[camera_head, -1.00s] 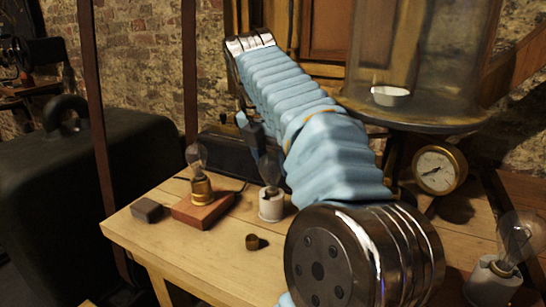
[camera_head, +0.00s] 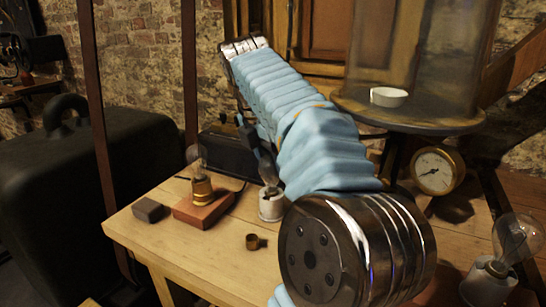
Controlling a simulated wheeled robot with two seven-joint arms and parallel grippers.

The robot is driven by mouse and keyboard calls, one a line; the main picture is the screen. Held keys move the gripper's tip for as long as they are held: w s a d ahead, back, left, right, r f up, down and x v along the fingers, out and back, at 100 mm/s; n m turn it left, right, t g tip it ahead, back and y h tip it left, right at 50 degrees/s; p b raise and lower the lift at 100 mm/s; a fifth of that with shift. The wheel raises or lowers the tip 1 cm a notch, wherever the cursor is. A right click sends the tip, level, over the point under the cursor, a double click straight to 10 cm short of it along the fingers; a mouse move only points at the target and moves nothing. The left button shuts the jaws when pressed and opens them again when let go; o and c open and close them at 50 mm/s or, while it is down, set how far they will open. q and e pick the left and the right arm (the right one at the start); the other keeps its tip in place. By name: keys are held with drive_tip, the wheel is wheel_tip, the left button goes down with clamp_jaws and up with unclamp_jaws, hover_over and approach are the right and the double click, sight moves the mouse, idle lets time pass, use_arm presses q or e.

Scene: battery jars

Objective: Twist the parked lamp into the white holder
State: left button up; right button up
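A clear lamp (camera_head: 197,158) stands upright in a brass socket (camera_head: 201,190) on a reddish wooden block at the table's left. To its right a white holder (camera_head: 271,208) stands on the table, with a clear bulb (camera_head: 268,176) upright at its top. Whether that bulb is seated in the holder I cannot tell. My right arm, in a blue sleeve, reaches over from the lower right. Its dark gripper (camera_head: 255,143) points down at the top of this bulb, and the fingers cover part of the glass. Its grip is unclear. My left gripper is not in view.
Another bulb in a white holder (camera_head: 490,282) stands at the lower right. A small brass ring (camera_head: 253,242) and a dark block (camera_head: 149,210) lie on the table (camera_head: 205,250). A brass gauge (camera_head: 438,170) and a glass jar over a round stand (camera_head: 425,122) are behind.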

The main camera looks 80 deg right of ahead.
drive_tip(key=m, duration=0.3)
drive_tip(key=shift+m+g+y, duration=0.3)
drive_tip(key=shift+y, duration=0.1)
drive_tip(key=m+y, duration=0.1)
drive_tip(key=m, duration=0.4)
drive_tip(key=shift+a+g, duration=0.15)
drive_tip(key=shift+g, duration=0.15)
drive_tip(key=shift+s+m+y, duration=0.1)
drive_tip(key=shift+m+y, duration=0.3)
drive_tip(key=shift+m, duration=0.3)
drive_tip(key=m+y, duration=0.1)
drive_tip(key=m, duration=0.4)
drive_tip(key=shift+a+m, duration=0.15)
drive_tip(key=shift+m, duration=0.15)
drive_tip(key=o, duration=1.2)
drive_tip(key=shift+o, duration=0.2)
